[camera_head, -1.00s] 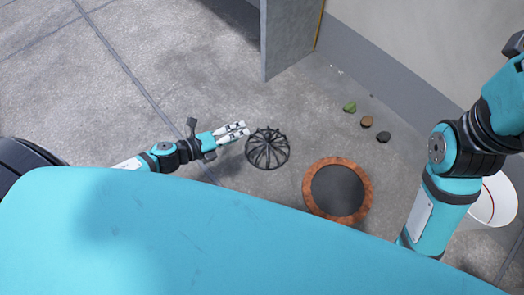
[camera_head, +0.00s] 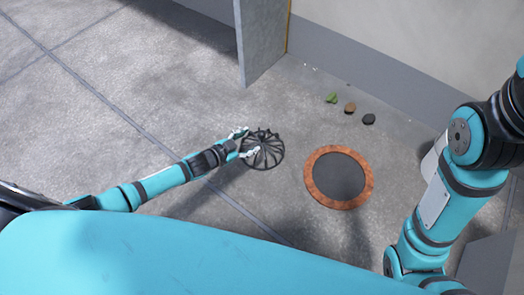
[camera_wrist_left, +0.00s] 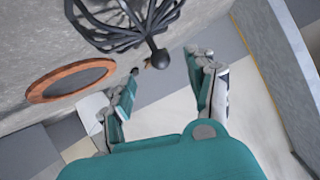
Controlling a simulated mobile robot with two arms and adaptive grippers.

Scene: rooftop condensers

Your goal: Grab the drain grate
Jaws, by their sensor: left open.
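The drain grate (camera_head: 267,147), a black domed cage of thin curved bars, sits on the concrete floor left of the copper-rimmed drain. My left gripper (camera_head: 245,143) is open at the grate's left side, with its fingers apart and overlapping the grate's edge in the head view. In the left wrist view the grate (camera_wrist_left: 125,30) shows at the top, its round knob (camera_wrist_left: 160,58) pointing toward the open gap of the left gripper (camera_wrist_left: 168,75). I cannot tell whether the fingers touch it. My right gripper is out of view; only its arm shows at the right.
The round drain with a copper rim (camera_head: 313,186) and dark centre lies right of the grate. A green piece (camera_head: 331,97), a brown piece (camera_head: 350,107) and a dark piece (camera_head: 369,119) lie behind it. A grey upright panel (camera_head: 262,40) stands at the back. Floor at left is clear.

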